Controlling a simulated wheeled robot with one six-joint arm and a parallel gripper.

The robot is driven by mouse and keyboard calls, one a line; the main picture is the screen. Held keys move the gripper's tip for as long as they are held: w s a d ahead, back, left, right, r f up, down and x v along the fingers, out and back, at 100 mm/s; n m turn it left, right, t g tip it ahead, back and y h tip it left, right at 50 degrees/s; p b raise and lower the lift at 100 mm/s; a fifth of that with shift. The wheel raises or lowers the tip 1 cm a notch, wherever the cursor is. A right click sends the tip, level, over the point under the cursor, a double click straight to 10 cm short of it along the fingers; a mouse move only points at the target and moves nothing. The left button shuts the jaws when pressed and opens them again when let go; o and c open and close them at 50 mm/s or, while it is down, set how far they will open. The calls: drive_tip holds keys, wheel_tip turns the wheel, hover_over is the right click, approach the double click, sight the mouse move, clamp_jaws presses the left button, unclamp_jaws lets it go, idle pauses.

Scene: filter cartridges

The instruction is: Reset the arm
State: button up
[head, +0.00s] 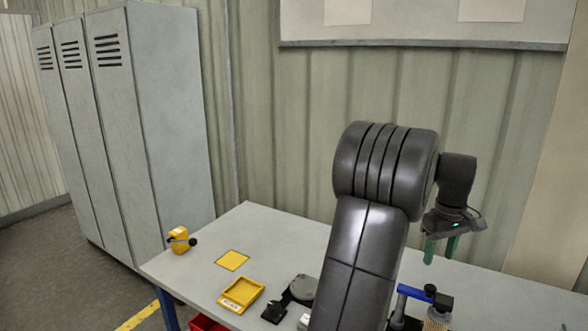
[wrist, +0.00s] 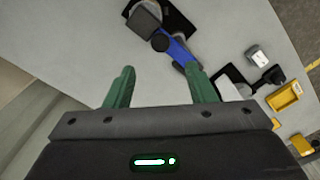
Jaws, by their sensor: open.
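My gripper (head: 441,246) hangs above the right part of the grey table (head: 207,255), with its green fingers pointing down. In the wrist view my gripper (wrist: 160,88) is open, with its two green fingers apart and nothing between them. A blue-and-black device (wrist: 178,50) lies ahead of the fingers in the wrist view. In the head view a blue bar with a black knob (head: 415,293) stands below my gripper, apart from it. My dark arm hides part of the table's middle.
A yellow tray (head: 241,295) and a yellow square (head: 232,260) lie on the left of the table. A yellow device (head: 180,240) sits at its left corner. A cylindrical filter (head: 437,322) shows at the bottom. Grey lockers (head: 165,110) stand behind left.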

sight(431, 287)
wheel_tip(431, 287, down, 10)
drive_tip(key=shift+r+p, duration=0.1)
drive_tip(key=shift+p, duration=0.4)
drive_tip(key=shift+r, duration=0.15)
